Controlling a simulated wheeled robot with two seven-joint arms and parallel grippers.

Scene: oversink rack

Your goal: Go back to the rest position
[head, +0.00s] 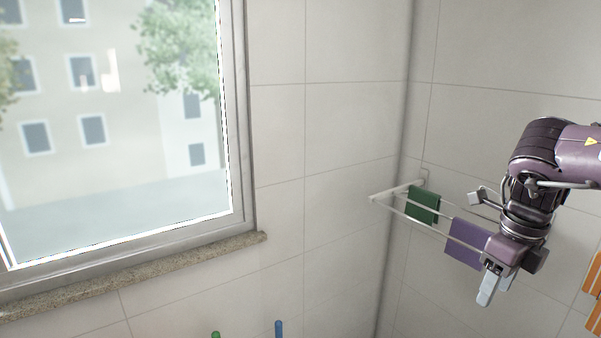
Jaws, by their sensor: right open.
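My right gripper (482,246) is at the right of the head view, in front of the white wall rack. The rack (383,195) has thin rails along the right wall. A green cloth (423,205) hangs on it near the corner. A purple cloth (466,243) hangs nearer to me, close behind the gripper; whether they touch cannot be told. My left gripper is not in view.
A window (110,120) with a stone sill (130,276) fills the left. The tips of a green (215,334) and a blue handle (279,328) show at the bottom edge. Orange slatted items (594,290) are at the right edge. Space before the tiled wall (320,180) is clear.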

